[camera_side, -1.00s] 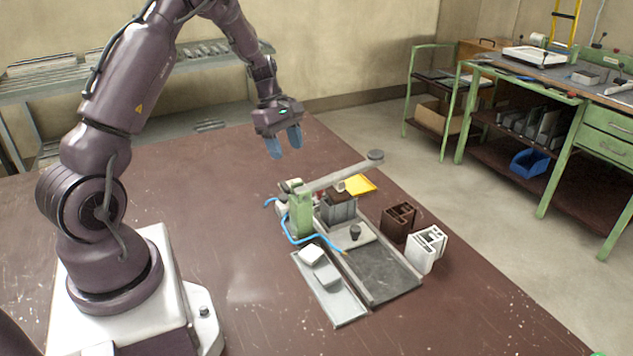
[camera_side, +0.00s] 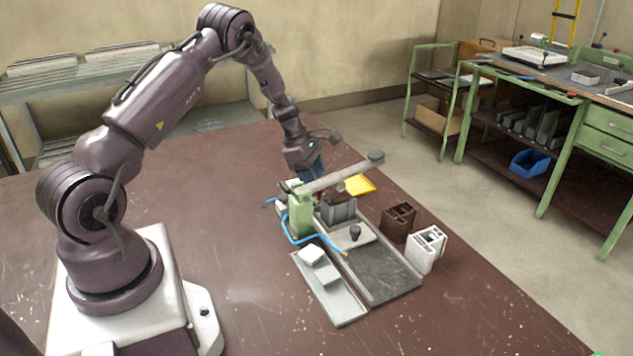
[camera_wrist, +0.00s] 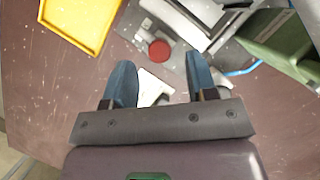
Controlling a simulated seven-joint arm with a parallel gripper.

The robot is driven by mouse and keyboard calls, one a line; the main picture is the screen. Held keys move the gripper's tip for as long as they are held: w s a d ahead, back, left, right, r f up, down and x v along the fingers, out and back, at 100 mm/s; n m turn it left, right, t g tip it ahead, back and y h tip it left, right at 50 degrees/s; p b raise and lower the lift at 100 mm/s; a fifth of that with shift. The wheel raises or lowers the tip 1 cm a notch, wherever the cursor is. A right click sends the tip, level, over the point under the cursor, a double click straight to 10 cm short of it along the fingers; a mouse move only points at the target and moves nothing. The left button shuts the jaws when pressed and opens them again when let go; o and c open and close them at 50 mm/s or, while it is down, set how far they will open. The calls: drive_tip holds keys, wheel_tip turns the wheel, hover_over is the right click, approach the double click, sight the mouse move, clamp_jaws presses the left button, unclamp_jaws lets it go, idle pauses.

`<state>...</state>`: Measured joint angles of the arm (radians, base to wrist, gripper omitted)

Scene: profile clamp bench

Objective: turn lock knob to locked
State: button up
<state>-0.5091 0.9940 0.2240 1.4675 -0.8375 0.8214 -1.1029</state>
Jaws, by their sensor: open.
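A round red knob (camera_wrist: 159,50), which looks like the lock knob, sits on the grey clamp base in the wrist view. Its locked or unlocked position cannot be read. In the side view it is mostly hidden behind the clamp and my gripper. My gripper (camera_wrist: 160,68) is open, its two blue fingers apart and empty, with the knob showing just beyond the gap between the tips. In the side view my gripper (camera_side: 311,174) points down behind the clamp's long lever (camera_side: 342,176). Contact with the knob cannot be told.
The green clamp post (camera_side: 301,212) and a blue hose (camera_side: 291,235) stand close to my gripper. A yellow tray (camera_side: 361,185) lies behind the fixture. A brown profile (camera_side: 397,222) and a white profile (camera_side: 427,250) stand at its right. The table's left part is clear.

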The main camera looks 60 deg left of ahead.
drive_tip(key=shift+x, duration=1.15)
drive_tip(key=c, duration=0.9)
